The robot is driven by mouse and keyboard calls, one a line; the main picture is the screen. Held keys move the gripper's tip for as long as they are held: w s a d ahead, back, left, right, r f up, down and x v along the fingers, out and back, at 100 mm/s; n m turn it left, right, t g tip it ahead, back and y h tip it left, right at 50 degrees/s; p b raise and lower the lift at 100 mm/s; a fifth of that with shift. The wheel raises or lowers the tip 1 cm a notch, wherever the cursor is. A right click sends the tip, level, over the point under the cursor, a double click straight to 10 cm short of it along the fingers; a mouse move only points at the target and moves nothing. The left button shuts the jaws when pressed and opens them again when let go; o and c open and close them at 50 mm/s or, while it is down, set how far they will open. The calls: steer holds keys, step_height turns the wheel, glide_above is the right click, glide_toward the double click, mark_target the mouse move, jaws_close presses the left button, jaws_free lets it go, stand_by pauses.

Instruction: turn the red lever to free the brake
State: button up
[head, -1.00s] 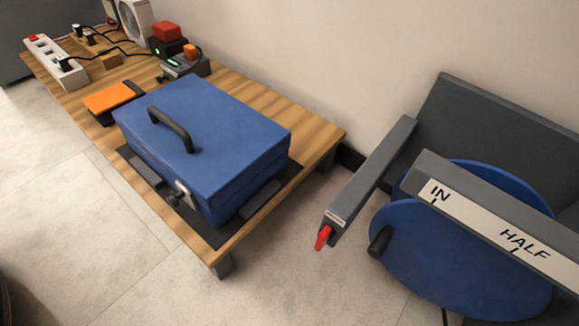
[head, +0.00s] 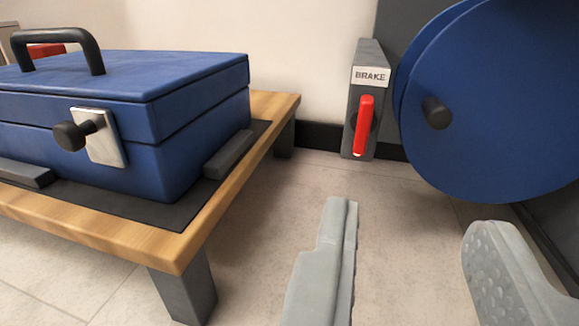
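The red lever (head: 363,126) sits upright on the front end of a grey bar, under a white label that reads BRAKE (head: 371,76). It points up and down, with its lower end near the bottom of the bar. My gripper (head: 405,225) is open and empty, with its two grey fingers wide apart at the bottom of the picture. It is nearer to me and below the lever, and does not touch it. The blue reel (head: 490,110) with a black knob (head: 436,112) stands right of the lever.
A blue case (head: 200,110) with a black handle and a front latch knob (head: 72,135) stands on a low wooden table (head: 130,235) at the left. The table's right corner is left of my gripper. Floor between table and reel is clear.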

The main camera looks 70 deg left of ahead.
steer(key=s+f, duration=0.1)
steer(key=f, duration=0.1)
glide_toward(365, 117)
steer(key=x, duration=0.9)
steer(key=shift+w+a, duration=0.15)
steer(key=shift+a, duration=0.05)
jaws_close()
